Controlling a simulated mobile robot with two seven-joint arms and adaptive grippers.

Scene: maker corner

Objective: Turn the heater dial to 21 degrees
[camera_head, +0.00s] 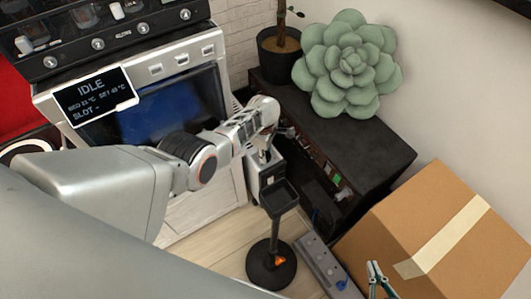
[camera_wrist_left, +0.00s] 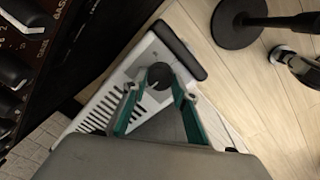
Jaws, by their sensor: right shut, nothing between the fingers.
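The heater is a small white unit; its top (camera_wrist_left: 150,50) has a dark carry handle at one end and slots along a side, and it also shows in the head view (camera_head: 256,172). The round dark dial (camera_wrist_left: 158,76) sits on its top; its pointer and any degree marks are too small to read. My left gripper (camera_wrist_left: 155,88) has its teal fingers apart, one on each side of the dial; I cannot tell whether they touch it. In the head view my left arm hides the dial. My right gripper (camera_head: 375,271) is shut and empty, in front of the cardboard box.
A black stand (camera_head: 270,262) with a round base stands on the floor near the heater. A white machine with an "IDLE" display (camera_head: 95,94) is behind my left arm. A dark cabinet (camera_head: 348,135) bears a succulent (camera_head: 347,65) and a potted plant (camera_head: 281,66). A cardboard box (camera_head: 425,225) is at right.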

